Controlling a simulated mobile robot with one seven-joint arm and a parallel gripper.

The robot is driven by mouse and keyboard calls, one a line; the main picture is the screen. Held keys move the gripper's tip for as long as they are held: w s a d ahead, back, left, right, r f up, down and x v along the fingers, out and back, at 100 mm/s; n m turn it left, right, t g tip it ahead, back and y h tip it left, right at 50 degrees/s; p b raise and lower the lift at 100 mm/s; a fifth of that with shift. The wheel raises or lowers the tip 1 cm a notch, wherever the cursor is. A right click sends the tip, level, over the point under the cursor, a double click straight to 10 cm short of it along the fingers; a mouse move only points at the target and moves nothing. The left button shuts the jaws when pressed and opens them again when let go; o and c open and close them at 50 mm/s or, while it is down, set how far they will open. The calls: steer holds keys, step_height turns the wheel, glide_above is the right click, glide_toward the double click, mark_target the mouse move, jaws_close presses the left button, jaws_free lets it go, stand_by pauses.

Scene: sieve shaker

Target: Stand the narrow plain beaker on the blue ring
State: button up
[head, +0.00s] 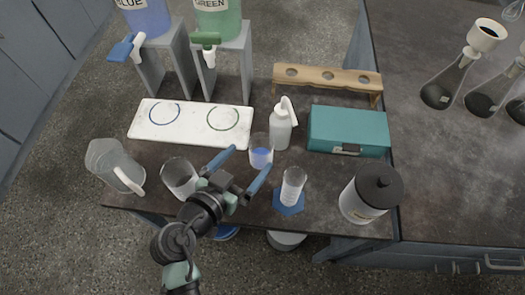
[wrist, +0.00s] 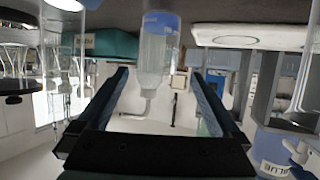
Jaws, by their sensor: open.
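My gripper (head: 250,159) is open. Its fingertips are close to the beaker, pointing at it from the front left. In the wrist view the beaker appears between and beyond the fingers, which are not closed on it; whether they touch it I cannot tell. The blue ring (head: 165,115) is on the left of the white board (head: 193,122), with nothing on it.
A white wash bottle (head: 281,128) stands just behind the beaker. A graduated cylinder (head: 291,187) is to its right, a wider beaker (head: 179,178) and a handled jug (head: 115,165) to the left. A green ring (head: 223,119), teal box (head: 348,129) and lidded canister (head: 370,194) are nearby.

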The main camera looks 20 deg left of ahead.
mark_target(255, 154)
steer(key=shift+p+x, duration=0.4)
steer(key=shift+x, duration=3)
steer(key=shift+d+f, duration=0.1)
steer(key=shift+f, duration=0.1)
steer(key=c, duration=1.4)
jaws_close()
steer(key=shift+r, duration=0.15)
